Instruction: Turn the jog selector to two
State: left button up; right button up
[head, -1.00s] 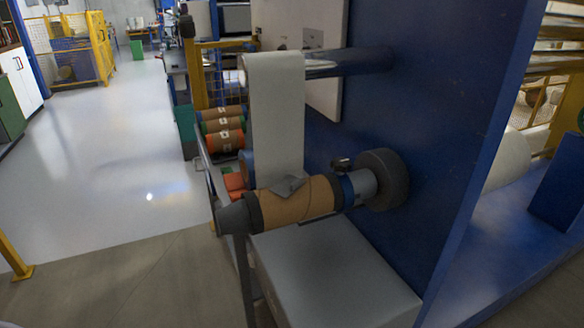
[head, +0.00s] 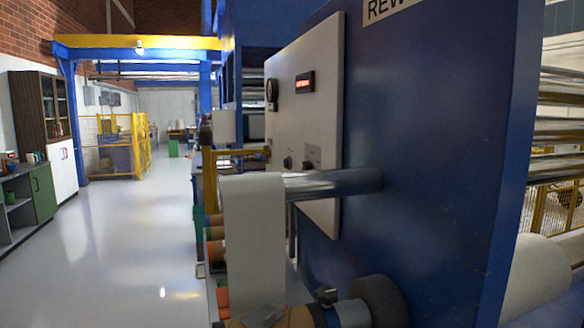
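A pale control panel (head: 318,75) is mounted on the side of the blue machine (head: 420,130). Neither of my grippers is in the head view.
A shiny roller (head: 335,183) juts out from the blue wall below the panel, with white film (head: 255,240) hanging over it. A winding core and dark hub (head: 378,300) stick out lower down. Open floor (head: 130,240) lies to the left.

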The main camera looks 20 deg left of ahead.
aim_at(305, 165)
jog(key=i+l+u, duration=0.1)
jog(key=l+u, duration=0.2)
jog(key=i+l+u, duration=0.1)
jog(key=l+u, duration=0.2)
jog(key=i+j+z, duration=0.1)
jog(key=j+z, duration=0.7)
jog(key=j, duration=0.25)
jog(key=j+z, duration=0.4)
jog(key=j, duration=0.15)
jog(key=k+j+z, duration=0.1)
jog(key=j+z, duration=0.3)
jog(key=j, duration=0.15)
